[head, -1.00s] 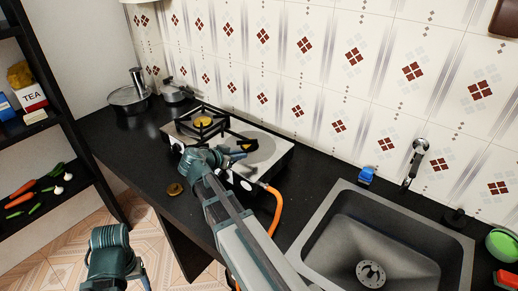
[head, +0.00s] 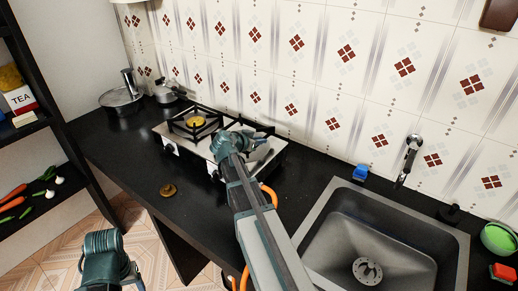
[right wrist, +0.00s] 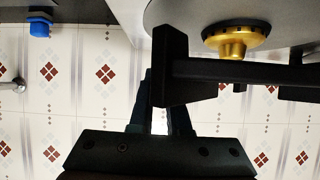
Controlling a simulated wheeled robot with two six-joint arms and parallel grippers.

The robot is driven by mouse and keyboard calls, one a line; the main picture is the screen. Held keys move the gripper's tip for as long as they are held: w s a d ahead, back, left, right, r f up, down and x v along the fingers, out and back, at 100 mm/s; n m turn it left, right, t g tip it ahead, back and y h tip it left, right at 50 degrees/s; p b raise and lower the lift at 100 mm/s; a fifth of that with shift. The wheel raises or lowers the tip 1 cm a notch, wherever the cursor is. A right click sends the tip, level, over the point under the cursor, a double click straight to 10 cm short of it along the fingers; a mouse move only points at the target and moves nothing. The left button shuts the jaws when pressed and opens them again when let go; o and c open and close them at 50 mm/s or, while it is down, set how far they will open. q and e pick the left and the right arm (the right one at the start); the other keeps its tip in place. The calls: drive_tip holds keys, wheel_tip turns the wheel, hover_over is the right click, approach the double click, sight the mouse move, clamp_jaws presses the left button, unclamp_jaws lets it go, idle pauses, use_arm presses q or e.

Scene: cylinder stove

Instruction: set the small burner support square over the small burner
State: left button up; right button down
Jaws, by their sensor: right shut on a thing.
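My right gripper (head: 262,148) is over the right half of the stove (head: 178,143). In the right wrist view its fingers (right wrist: 165,108) are shut on the black small burner support (right wrist: 245,72), and a brass burner (right wrist: 234,42) shows close behind its bar. The stove surface is at the top of that picture, and the support looks apart from it. In the head view the support is mostly hidden by my gripper, with dark bars showing near its far side (head: 240,122). My left gripper (head: 110,275) is low at the bottom left, its fingers unclear.
Another support (head: 203,131) stands around the left burner (head: 195,121). A loose brass cap (head: 168,190) lies on the black counter (head: 120,165). Pans (head: 122,99) stand at the back left. The sink (head: 335,215) and an orange hose (head: 270,193) are to the right.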

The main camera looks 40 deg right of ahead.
sight(259, 155)
wheel_tip(259, 155, down, 4)
drive_tip(key=b, duration=0.3)
drive_tip(key=shift+a+r, duration=0.1)
drive_tip(key=shift+r, duration=0.15)
drive_tip(key=c, duration=1.3)
unclamp_jaws()
drive_tip(key=o, duration=0.4)
